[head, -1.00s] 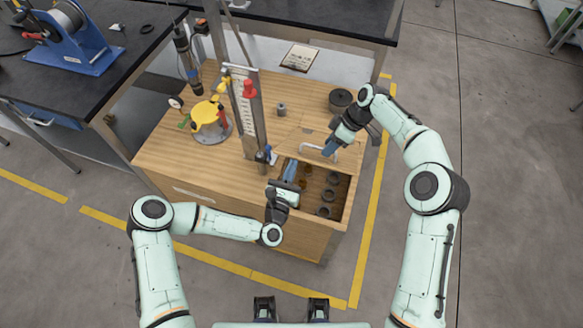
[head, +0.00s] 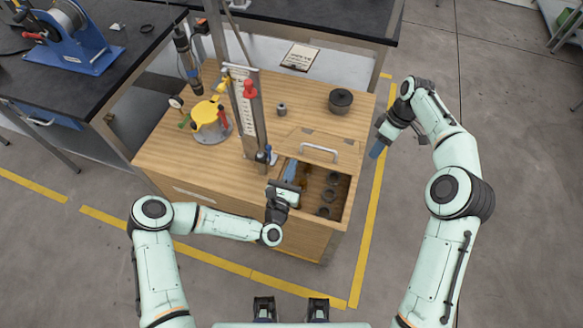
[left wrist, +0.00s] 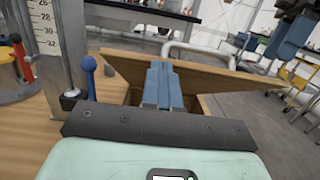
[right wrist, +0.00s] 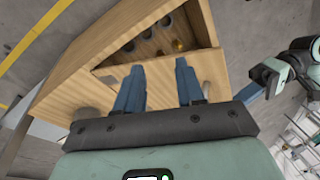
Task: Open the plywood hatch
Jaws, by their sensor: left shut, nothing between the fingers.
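The plywood hatch (head: 312,137) is raised at a tilt over the compartment in the bench top, with a pale bar handle (head: 318,148) on its face. The left wrist view shows the hatch panel (left wrist: 215,80) slanting behind my left fingers, with a gap under it. My left gripper (head: 291,170) is shut and empty, its blue fingertips at the opening by the hatch's underside; I cannot tell if they touch it. My right gripper (head: 376,152) hangs in the air right of the bench, apart from the handle. Its two fingers stand apart and empty in the right wrist view (right wrist: 158,85).
Several dark rings (head: 324,194) lie in the open compartment. A scaled post (head: 248,110) with a blue-knobbed clamp (head: 265,155) stands just left of the hatch. A dark pot (head: 340,101) sits behind it. The floor right of the bench is clear.

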